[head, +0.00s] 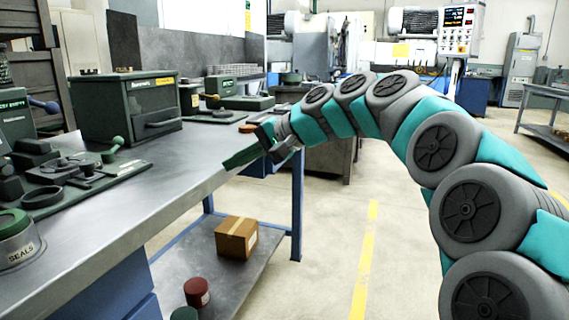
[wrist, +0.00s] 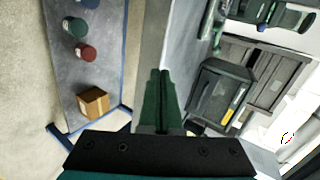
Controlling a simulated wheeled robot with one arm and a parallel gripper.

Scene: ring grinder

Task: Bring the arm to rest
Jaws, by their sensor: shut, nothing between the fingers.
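My arm (head: 445,150) arches in from the right side of the head view, in grey and teal segments. My gripper (head: 240,157) is at its far end, by the front edge of the workbench (head: 195,168), pointing left. Its green fingers look closed together and empty. In the wrist view the gripper (wrist: 163,75) shows as two green fingers side by side, with nothing between them. Whether the fingers touch the bench edge cannot be told.
A dark green box (head: 125,105) and a fixture plate (head: 75,172) stand on the bench. A cardboard box (head: 237,238) and a red tin (head: 197,292) are on the lower shelf. Open floor (head: 325,215) with a yellow line lies right of the bench.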

